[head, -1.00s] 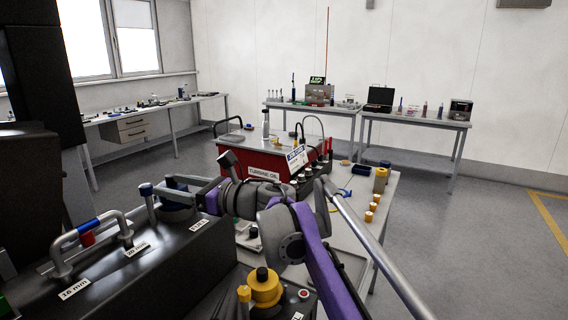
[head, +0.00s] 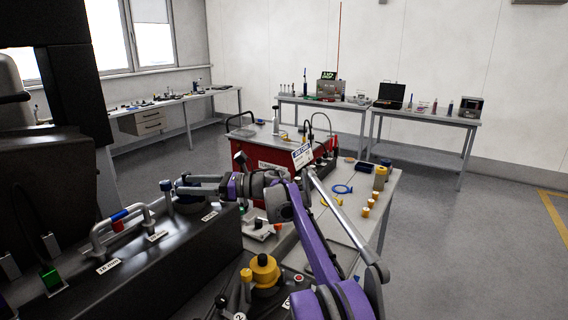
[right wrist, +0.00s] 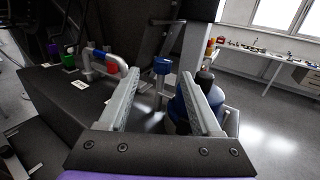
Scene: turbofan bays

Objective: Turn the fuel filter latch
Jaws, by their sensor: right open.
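A post with a blue cap (head: 167,186) stands on the dark housing, and I take it to be the latch handle. In the right wrist view the blue cap (right wrist: 162,66) shows between and beyond my fingertips. A dark blue canister (right wrist: 187,108) with a black knob stands beside it, partly behind the right finger. My right gripper (head: 184,185) is open beside the capped post, and its spread fingers (right wrist: 158,77) look empty. Whether a finger touches the post I cannot tell. My left gripper is not in view.
A grey pipe handle (head: 122,226) with red and blue parts stands on the dark housing (head: 185,250). A yellow fitting (head: 263,272) stands in front. A red cart (head: 255,150) and a grey bench (head: 350,228) with small yellow parts lie beyond. Open floor is at right.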

